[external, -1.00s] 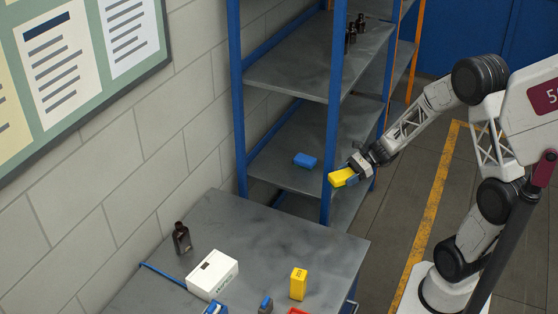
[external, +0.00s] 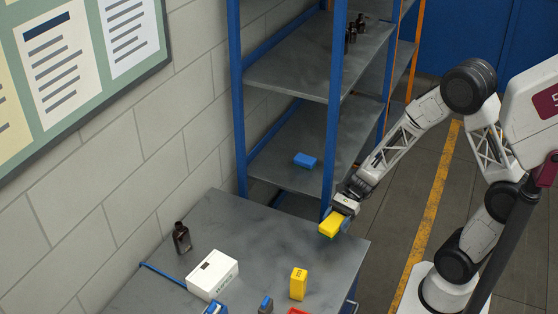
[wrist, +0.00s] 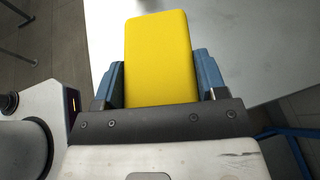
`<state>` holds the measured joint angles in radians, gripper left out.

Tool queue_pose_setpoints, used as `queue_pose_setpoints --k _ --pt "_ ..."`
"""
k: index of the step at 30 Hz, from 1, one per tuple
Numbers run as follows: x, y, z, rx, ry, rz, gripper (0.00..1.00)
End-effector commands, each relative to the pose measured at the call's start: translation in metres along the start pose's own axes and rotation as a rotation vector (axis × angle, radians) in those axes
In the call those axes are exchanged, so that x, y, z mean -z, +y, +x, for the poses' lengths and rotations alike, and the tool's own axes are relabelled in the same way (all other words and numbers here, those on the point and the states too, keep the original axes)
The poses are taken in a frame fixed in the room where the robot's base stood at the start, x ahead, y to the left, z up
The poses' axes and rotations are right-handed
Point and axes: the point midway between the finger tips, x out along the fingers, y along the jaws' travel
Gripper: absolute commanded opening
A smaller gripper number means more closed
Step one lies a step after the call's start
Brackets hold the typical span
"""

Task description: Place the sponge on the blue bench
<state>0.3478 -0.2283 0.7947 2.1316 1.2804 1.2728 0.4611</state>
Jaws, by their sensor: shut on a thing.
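The sponge is a yellow block (external: 333,224), also large in the middle of the wrist view (wrist: 160,58). My gripper (external: 342,213) is shut on it, with one blue finger on each side in the wrist view. In the external view the sponge is over or near the far right corner of the grey-topped bench (external: 250,225); its height above the top is hard to tell. The bench has blue frame parts at its edges. Its pale top also shows behind the sponge in the wrist view (wrist: 235,35).
On the bench stand a dark bottle (external: 182,238), a white box (external: 212,275), a yellow box (external: 299,284) and small blue and red items at the front. A blue-post shelf (external: 300,70) behind holds a blue block (external: 305,160) and dark bottles (external: 352,32). The bench's far middle is clear.

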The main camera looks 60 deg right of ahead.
Motion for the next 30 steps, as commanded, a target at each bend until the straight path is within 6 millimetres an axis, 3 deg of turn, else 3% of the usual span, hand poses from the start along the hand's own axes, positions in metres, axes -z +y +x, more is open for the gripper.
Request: queue_pose_setpoints --k 6,13,30 --pt "-0.005 0.026 0.035 -0.094 0.000 -0.037 0.43" --pt "-0.008 0.049 0.060 -0.167 0.000 -0.067 0.43" --pt "-0.009 0.059 0.071 -0.201 0.000 -0.083 0.43"
